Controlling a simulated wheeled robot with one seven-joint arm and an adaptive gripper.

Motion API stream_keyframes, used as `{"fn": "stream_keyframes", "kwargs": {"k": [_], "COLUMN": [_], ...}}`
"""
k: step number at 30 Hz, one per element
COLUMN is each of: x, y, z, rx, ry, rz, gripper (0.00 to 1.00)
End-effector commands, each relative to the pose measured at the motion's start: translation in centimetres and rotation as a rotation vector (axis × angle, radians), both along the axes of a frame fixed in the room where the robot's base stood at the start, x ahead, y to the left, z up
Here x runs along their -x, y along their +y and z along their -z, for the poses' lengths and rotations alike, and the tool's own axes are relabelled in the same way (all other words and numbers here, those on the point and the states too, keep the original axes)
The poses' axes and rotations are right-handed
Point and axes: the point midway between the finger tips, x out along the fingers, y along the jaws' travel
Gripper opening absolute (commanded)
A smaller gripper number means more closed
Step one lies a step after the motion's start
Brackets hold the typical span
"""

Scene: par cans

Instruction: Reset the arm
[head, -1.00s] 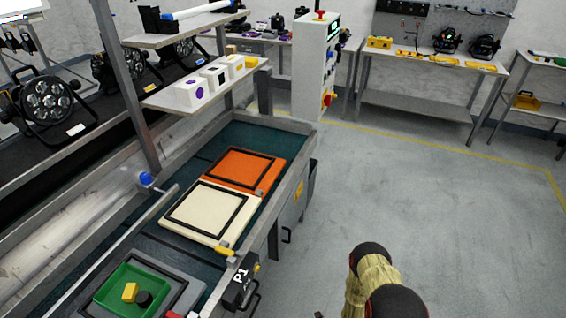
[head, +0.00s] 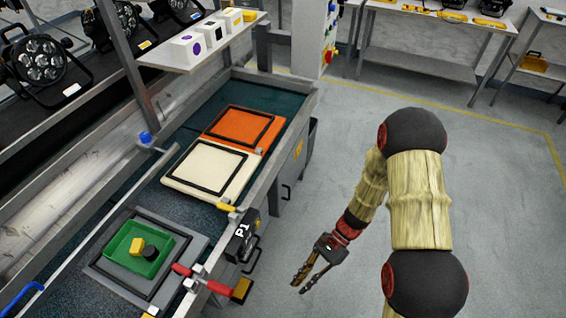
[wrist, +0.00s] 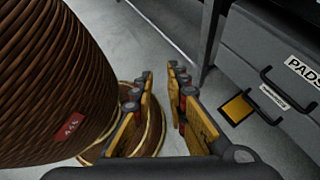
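My arm is bent over the floor to the right of the workbench in the head view. My gripper (head: 303,283) hangs low over open floor, beside the bench front and touching nothing. Its two fingers stand apart with nothing between them. In the wrist view the gripper (wrist: 161,72) also shows a gap between its yellow and black fingers, with grey floor beyond.
The bench holds a green tray (head: 120,259) with a yellow and a black piece, a cream panel (head: 180,178) and an orange panel (head: 218,118). A red-handled clamp (head: 195,275) sits at the bench edge. A PADS drawer (wrist: 265,62) is close at right in the wrist view. Floor at right is clear.

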Motion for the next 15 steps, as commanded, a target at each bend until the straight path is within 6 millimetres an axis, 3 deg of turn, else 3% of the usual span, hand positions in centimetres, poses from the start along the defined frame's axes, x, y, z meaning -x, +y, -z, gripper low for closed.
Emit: {"fn": "stream_keyframes", "kwargs": {"k": [3, 15], "x": [-0.4, -0.8], "y": [-2.0, -8.0], "z": [-3.9, -15.4], "rx": [0.013, 0.115], "ry": [-0.149, -0.576], "rz": [-0.138, -0.549], "gripper": [0.15, 0.15]}}
